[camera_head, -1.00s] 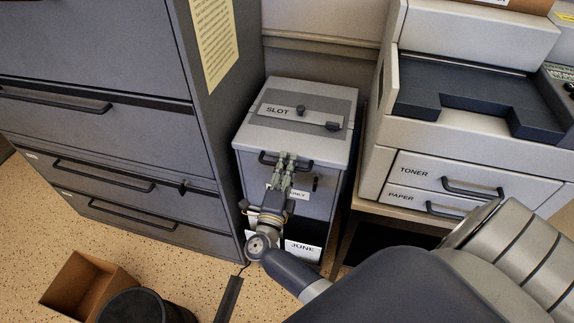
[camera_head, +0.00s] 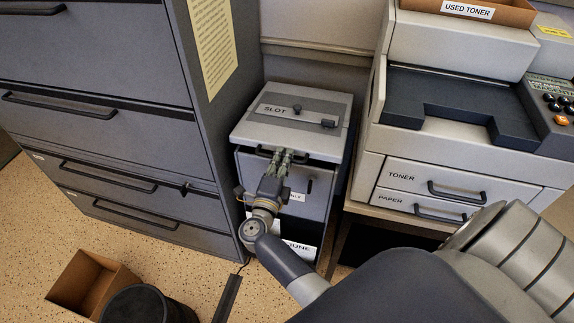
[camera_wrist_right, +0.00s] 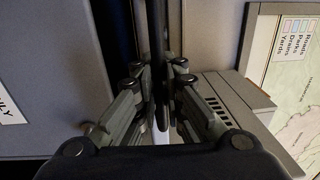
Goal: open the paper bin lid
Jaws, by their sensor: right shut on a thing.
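The paper bin (camera_head: 318,205) is a grey box between the cabinet and the printer stand. Its lid (camera_head: 255,134) bears a SLOT label and two dark knobs. A thin dark gap shows under the lid's front edge, so it looks slightly raised. My right gripper (camera_head: 284,156) is at the lid's front, shut on the dark handle (camera_head: 263,153). In the right wrist view the fingers (camera_wrist_right: 162,85) close on both sides of the dark handle bar (camera_wrist_right: 157,40). The fingers hide the handle's middle. My left gripper is not in view.
A grey drawer cabinet (camera_head: 120,150) stands close on the left. A printer (camera_head: 450,110) with toner and paper drawers stands close on the right. A cardboard box (camera_head: 88,283) and a black bin (camera_head: 145,305) are on the floor at lower left.

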